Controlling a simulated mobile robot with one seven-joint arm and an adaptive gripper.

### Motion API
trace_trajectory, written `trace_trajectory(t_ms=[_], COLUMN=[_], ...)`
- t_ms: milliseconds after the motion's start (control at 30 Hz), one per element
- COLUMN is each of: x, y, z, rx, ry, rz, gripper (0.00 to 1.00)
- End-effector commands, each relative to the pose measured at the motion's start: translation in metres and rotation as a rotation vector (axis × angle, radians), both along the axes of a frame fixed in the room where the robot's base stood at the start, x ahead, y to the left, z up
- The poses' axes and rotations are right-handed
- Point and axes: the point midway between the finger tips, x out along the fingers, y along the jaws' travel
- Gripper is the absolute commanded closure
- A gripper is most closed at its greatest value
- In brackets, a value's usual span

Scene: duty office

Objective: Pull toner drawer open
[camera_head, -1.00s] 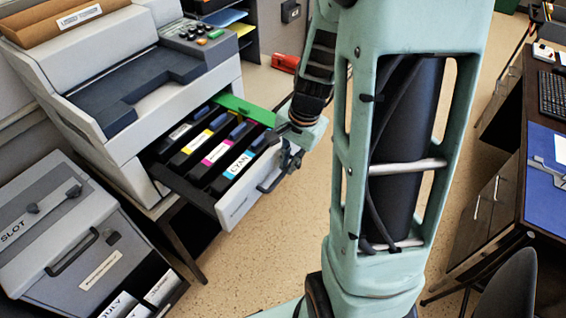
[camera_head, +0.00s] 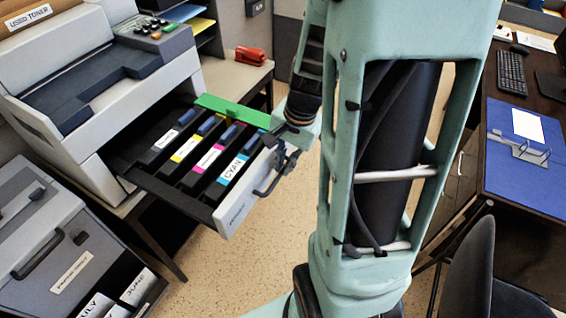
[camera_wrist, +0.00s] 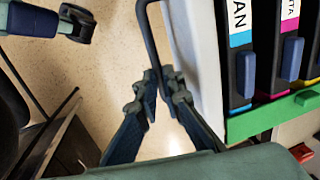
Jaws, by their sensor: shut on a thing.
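The toner drawer (camera_head: 237,212) extends well out of the grey printer (camera_head: 95,95). It holds several toner cartridges, with the cyan cartridge (camera_head: 228,172) nearest its front panel. My gripper (camera_head: 287,155) is at the right end of that panel, partly hidden by my arm. In the wrist view, the fingers of my gripper (camera_wrist: 161,88) are closed around the dark bar of the drawer handle (camera_wrist: 153,45). The handle (camera_head: 266,183) also shows in the head view, standing off the white front panel. A green strip (camera_head: 232,111) runs along the drawer's far side.
A red stapler (camera_head: 251,56) lies on the printer's table. A grey slotted box (camera_head: 62,255) stands at the lower left. Open floor lies before the drawer.

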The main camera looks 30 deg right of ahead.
Motion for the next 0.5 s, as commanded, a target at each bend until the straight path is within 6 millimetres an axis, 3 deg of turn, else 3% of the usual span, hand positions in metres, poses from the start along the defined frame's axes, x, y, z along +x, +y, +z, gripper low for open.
trace_trajectory(t_ms=[200, 233, 300, 500], x=[0.0004, 0.0004, 0.0004, 0.0003], y=[-0.0002, -0.0002, -0.0002, -0.0001], z=[0.0003, 0.0002, 0.0003, 0.0001], rx=[0.0, 0.0, 0.0, -0.001], ry=[-0.001, -0.001, -0.001, -0.001], rz=[-0.001, -0.001, 0.0, 0.0], gripper=[1.0, 0.91, 0.84, 0.84])
